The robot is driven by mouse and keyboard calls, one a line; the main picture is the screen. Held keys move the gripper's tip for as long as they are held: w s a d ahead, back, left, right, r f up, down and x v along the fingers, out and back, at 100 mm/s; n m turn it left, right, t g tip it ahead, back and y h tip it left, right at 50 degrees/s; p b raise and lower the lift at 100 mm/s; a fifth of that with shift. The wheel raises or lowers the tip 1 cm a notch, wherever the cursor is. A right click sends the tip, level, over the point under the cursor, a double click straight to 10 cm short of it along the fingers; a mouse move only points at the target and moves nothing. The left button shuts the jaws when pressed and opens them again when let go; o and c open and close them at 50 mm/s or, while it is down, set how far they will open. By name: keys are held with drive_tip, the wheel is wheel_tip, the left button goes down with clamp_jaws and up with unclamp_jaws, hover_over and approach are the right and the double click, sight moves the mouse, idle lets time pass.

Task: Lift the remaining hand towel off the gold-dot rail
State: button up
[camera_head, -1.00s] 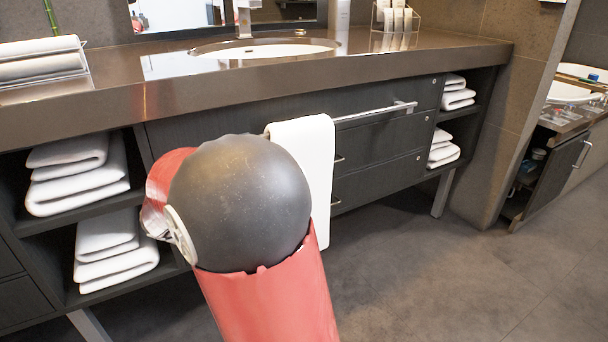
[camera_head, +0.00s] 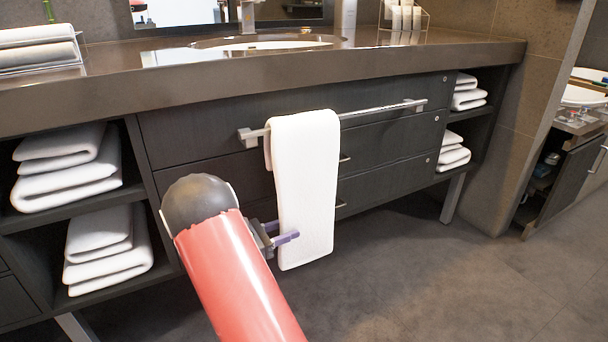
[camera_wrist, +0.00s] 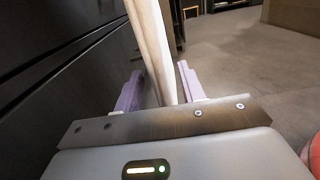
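A white hand towel (camera_head: 305,185) hangs folded over the metal rail (camera_head: 375,110) on the front of the vanity, near the rail's left end. I cannot make out a gold dot on the rail. My gripper (camera_head: 284,236) is low at the towel's left edge, near its lower end, partly hidden behind my arm. In the wrist view, my gripper (camera_wrist: 158,82) has its two purple fingers apart. The towel's hanging edge (camera_wrist: 153,50) runs down between them, with a gap visible on each side. The towel's upper part is outside the wrist view.
Folded white towels fill the open shelves at left (camera_head: 68,170) and right (camera_head: 467,95). The dark drawer fronts (camera_head: 205,145) stand close behind the hanging towel. The counter (camera_head: 110,85) overhangs above. The floor (camera_head: 420,280) at front right is clear.

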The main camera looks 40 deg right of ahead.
sight(296, 227)
drive_tip(key=x, duration=0.3)
drive_tip(key=shift+d, duration=0.15)
drive_tip(key=shift+c, duration=0.3)
clamp_jaws()
